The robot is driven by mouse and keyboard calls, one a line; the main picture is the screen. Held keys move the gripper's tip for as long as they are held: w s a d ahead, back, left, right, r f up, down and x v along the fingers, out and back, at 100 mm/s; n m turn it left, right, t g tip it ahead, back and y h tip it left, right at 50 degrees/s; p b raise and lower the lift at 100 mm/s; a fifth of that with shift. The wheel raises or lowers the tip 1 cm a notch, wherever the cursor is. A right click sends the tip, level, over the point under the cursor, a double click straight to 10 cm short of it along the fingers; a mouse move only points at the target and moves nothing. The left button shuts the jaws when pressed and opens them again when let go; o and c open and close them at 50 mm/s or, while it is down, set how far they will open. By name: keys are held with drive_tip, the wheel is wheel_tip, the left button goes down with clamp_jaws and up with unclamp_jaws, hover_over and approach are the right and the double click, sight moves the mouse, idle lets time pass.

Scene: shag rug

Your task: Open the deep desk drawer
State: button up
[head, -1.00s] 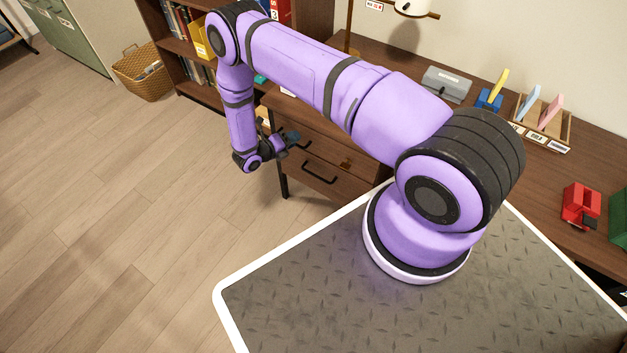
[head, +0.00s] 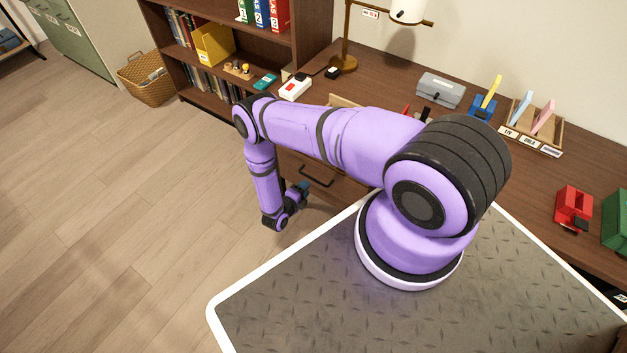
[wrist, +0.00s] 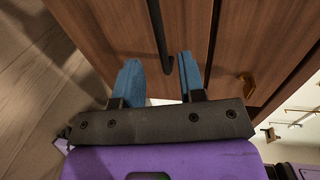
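The desk's wooden drawer fronts show below the desktop in the head view, partly behind my arm. A black bar handle (head: 316,180) sits on the lower front; it also shows in the wrist view (wrist: 158,35). My gripper (head: 304,187) is low in front of the desk, close to this handle. In the wrist view my gripper (wrist: 158,68) has its two blue fingers apart, with the handle's end in the gap between them. It does not look clamped. A brass fitting (wrist: 247,86) is on the neighbouring front. The drawer with the black handle looks closed.
The desktop holds a lamp (head: 345,62), a grey box (head: 441,89), a wooden organiser (head: 548,138) and a red object (head: 573,207). A bookshelf (head: 318,30) and a wicker basket (head: 146,80) stand behind. The floor left of the desk is clear.

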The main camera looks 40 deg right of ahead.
sight(314, 179)
drive_tip(key=shift+x, duration=3.45)
clamp_jaws()
